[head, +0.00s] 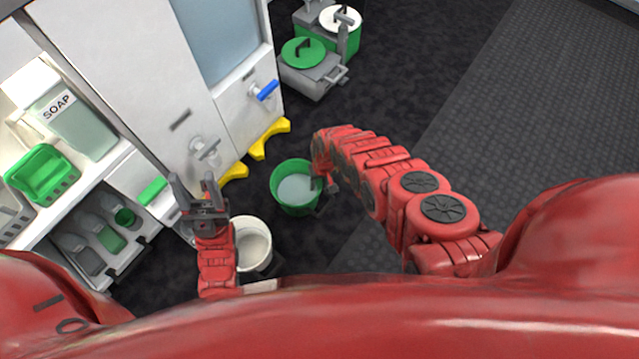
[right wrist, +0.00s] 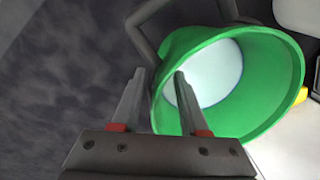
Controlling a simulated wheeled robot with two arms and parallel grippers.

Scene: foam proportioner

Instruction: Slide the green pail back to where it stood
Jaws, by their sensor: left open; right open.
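The green pail (head: 284,203) stands on the dark floor in front of the white cabinet, with pale contents inside. In the right wrist view the pail (right wrist: 262,112) fills the right half, and its grey handle (right wrist: 143,22) rises at its upper left. My right gripper (head: 327,185) is at the pail's right side; in the wrist view its open fingers (right wrist: 162,78) are at the pail's near rim. I cannot tell whether they touch it. My left gripper (head: 199,183) is open and empty, above and left of a white pail (head: 259,245), in front of the cabinet.
The white cabinet (head: 120,75) stands at the left, with yellow feet (head: 270,137) jutting onto the floor and a blue-handled tap (head: 264,91). Shelves with a green basket (head: 42,173) are further left. Lidded containers (head: 311,72) stand at the back. Floor to the right is clear.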

